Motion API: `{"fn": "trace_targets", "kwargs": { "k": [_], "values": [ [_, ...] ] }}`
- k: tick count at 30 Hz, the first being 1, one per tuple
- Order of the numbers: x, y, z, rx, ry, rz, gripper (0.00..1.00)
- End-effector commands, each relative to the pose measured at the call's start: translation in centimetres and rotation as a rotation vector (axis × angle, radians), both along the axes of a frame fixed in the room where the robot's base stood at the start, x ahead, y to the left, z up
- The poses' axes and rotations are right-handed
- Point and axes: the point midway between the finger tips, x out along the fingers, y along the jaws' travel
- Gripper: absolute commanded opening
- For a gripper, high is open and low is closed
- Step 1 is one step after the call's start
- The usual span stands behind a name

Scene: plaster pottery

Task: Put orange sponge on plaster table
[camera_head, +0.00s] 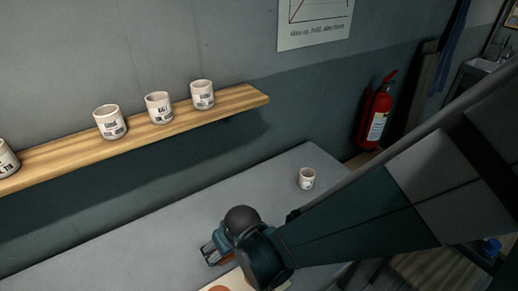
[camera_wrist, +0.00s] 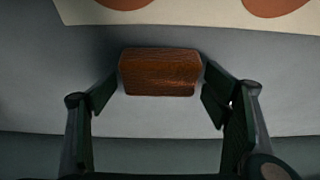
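The orange sponge, a dark orange-brown block with rounded corners, shows in the wrist view (camera_wrist: 160,73) between the two fingers of my gripper (camera_wrist: 160,82). The fingertips meet its left and right sides with no visible gap. In the head view my gripper (camera_head: 217,251) is low over the grey plaster table (camera_head: 130,250), and only a small brownish part of the sponge (camera_head: 226,262) shows beside the fingers. I cannot tell whether the sponge touches the table.
A cream sheet (camera_wrist: 195,14) with orange round shapes lies by the sponge. A white cup (camera_head: 307,179) stands on the table's right part. Several similar cups stand on the wooden shelf (camera_head: 70,153) above. A fire extinguisher (camera_head: 376,118) is at the right. The table's left part looks clear.

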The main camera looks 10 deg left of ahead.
Motion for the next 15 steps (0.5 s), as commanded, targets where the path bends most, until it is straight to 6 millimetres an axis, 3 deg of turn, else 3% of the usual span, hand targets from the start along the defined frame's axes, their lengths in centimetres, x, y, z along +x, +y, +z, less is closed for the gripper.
{"fn": "trace_targets", "kwargs": {
  "k": [15],
  "values": [
    [-0.06, -0.06, 0.59, 0.0, 0.0, 0.0, 0.75]
  ]
}}
